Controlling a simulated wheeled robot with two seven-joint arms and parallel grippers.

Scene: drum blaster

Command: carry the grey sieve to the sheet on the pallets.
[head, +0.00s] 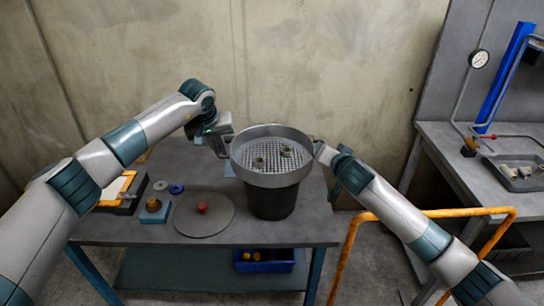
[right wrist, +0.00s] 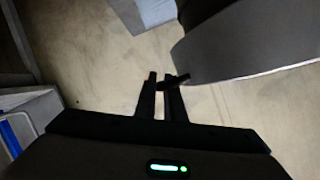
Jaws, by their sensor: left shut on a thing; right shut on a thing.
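The round grey sieve (head: 270,181) has a mesh floor and two side handles. It sits level at the mouth of a black bucket (head: 273,202); I cannot tell whether it touches the rim. Small grey-brown parts (head: 287,151) lie on the mesh. My left gripper (head: 224,143) is at the sieve's left side, shut on its handle. My right gripper (head: 322,152) is at the right side, shut on the other handle. In the right wrist view the fingers (right wrist: 160,82) close on a dark handle beside the sieve's wall (right wrist: 245,50). The sheet and pallets are not in view.
The grey table (head: 150,229) also bears a round lid (head: 204,218) with a red knob, a blue ring (head: 176,188) and an orange-framed tray. An orange rail (head: 345,262) stands at the right front. A second bench (head: 450,140) with a gauge is at the right.

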